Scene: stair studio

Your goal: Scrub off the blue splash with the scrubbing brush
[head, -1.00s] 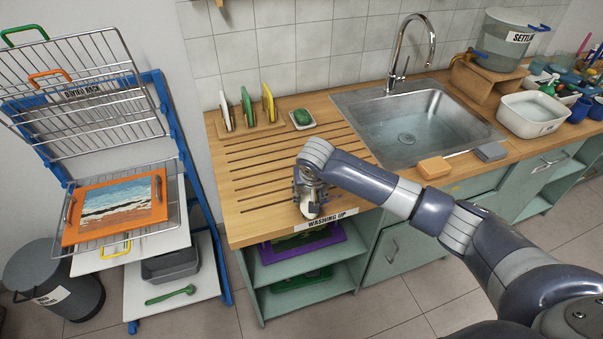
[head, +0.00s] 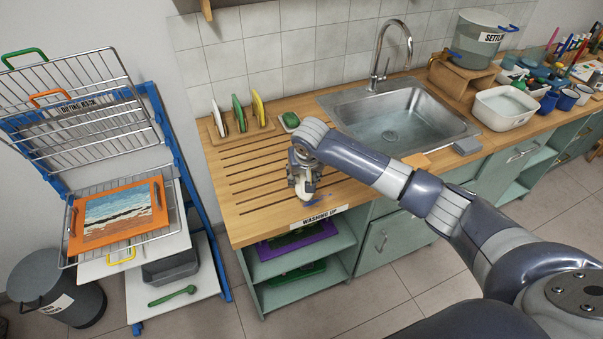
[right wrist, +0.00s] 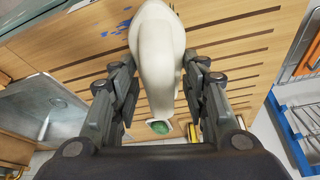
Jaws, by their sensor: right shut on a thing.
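The scrubbing brush (head: 303,189), with a smooth off-white body, is held in my right gripper (head: 305,178) over the grooved wooden counter, near its front edge. In the right wrist view the brush (right wrist: 157,50) sits between the two fingers of the gripper (right wrist: 160,85). The blue splash (head: 312,203) shows as small marks on the wood just in front of the brush. It also shows in the right wrist view as broken blue patches (right wrist: 117,27) beside the brush. The bristles are hidden, so I cannot tell whether they touch the wood. My left gripper is out of view.
A plate rack (head: 240,127) and a green sponge in a dish (head: 290,121) stand at the back of the counter. The sink (head: 400,125) is to the right, with an orange block (head: 416,161) and a grey block (head: 467,146) at its front. A drying rack (head: 160,120) stands left.

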